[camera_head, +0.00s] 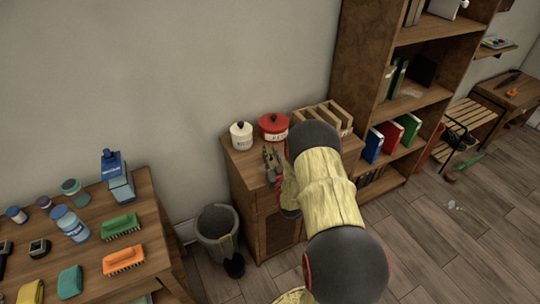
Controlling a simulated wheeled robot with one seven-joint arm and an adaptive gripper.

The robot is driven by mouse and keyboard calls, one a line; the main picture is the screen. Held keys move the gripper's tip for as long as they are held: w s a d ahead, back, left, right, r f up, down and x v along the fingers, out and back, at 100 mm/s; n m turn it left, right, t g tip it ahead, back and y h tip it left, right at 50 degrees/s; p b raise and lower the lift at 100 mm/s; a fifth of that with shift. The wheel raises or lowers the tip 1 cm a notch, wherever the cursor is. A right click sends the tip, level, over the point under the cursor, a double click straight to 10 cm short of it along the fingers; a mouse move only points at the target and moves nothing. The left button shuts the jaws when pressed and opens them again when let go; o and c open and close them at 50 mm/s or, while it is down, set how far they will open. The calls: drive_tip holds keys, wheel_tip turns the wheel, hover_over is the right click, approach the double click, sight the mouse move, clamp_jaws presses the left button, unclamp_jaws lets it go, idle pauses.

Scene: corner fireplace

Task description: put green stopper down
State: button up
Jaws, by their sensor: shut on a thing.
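My gripper (272,160) is partly in view over the small wooden cabinet (244,165), with its dark fingers in front of the red canister (274,126). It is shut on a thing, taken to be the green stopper. My arm covers much of the gripper, and I cannot make out the stopper itself. I cannot tell whether it touches the cabinet top.
A white canister (241,135) and a wooden rack (325,112) stand on the cabinet. A grey bin (218,226) is beside it. The left table (151,215) holds brushes, bottles and jars. A bookcase (360,60) stands right.

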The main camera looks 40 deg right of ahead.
drive_tip(key=shift+r, duration=0.1)
drive_tip(key=o, duration=0.8)
